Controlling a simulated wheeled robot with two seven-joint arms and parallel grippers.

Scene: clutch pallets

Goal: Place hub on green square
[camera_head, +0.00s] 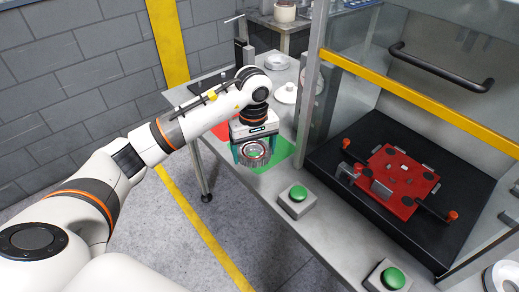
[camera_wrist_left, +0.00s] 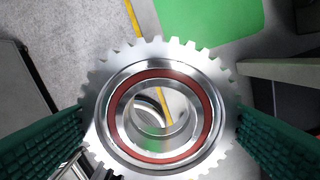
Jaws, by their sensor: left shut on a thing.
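The hub is a toothed metal ring with a red inner band. It shows large in the left wrist view (camera_wrist_left: 205,72) and small in the head view (camera_head: 256,158). My left gripper (camera_head: 254,152) is shut on the hub, with its green fingers at either side in the left wrist view (camera_wrist_left: 160,140). The green square (camera_head: 277,157) lies on the table under and to the right of the held hub in the head view. It also shows at the top of the left wrist view (camera_wrist_left: 210,18). The hub's exact height above the table is hard to tell. My right gripper is not in view.
A red square (camera_head: 219,128) lies left of the green one. Green buttons on grey boxes (camera_head: 297,197) (camera_head: 390,277) stand along the table's front edge. A machine frame post (camera_head: 308,105) rises right of the green square. A red fixture (camera_head: 397,180) sits on a black plate.

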